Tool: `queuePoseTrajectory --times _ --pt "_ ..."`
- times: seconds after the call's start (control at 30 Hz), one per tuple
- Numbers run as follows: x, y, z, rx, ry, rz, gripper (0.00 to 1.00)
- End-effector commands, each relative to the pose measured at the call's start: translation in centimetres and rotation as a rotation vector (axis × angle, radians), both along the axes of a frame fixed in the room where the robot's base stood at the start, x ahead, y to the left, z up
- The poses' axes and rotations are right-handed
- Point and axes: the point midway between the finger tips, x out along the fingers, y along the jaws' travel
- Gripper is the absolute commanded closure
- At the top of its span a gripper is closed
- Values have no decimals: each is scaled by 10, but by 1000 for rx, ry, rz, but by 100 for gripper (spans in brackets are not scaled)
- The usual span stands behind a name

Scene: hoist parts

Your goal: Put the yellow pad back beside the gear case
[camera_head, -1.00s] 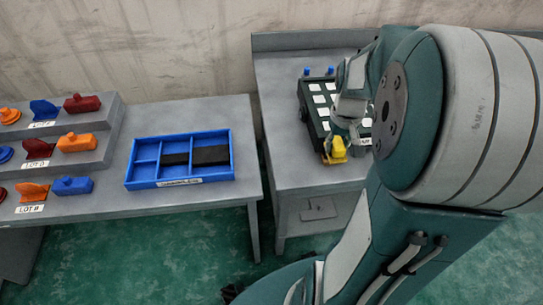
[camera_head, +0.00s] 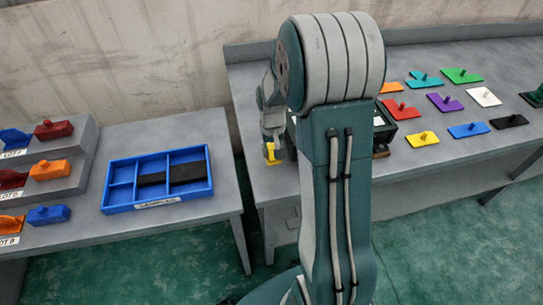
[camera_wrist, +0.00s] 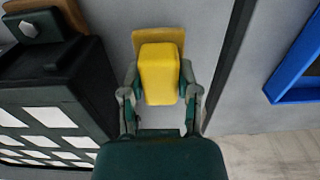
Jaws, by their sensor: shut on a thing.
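The yellow pad (camera_wrist: 158,72) is a yellow block with a flat, darker yellow plate at its far end. My gripper (camera_wrist: 160,95) is shut on it, a finger on each side. In the head view the pad (camera_head: 273,154) shows low at the tip of my gripper (camera_head: 272,140), over the left part of the grey bench. I cannot tell whether it touches the bench top. The gear case (camera_wrist: 55,90) is a dark box with white squares, left of the pad with a gap between. In the head view my arm hides most of the case (camera_head: 385,133).
Several coloured pads with knobs, including another yellow one (camera_head: 422,138), lie on the bench (camera_head: 420,165) at right. A blue divided tray (camera_head: 122,197) with black inserts sits on the left table, beside stepped racks of coloured parts. A floor gap separates the tables.

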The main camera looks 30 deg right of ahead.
Motion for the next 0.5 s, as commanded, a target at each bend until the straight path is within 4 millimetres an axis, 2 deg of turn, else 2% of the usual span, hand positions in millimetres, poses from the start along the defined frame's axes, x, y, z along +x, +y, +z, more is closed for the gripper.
queuePoseTrajectory --times 0.2,0.5 --pt "1 4 -30 -3 2 2 100" --pt "1 2 -32 -1 -1 2 100"
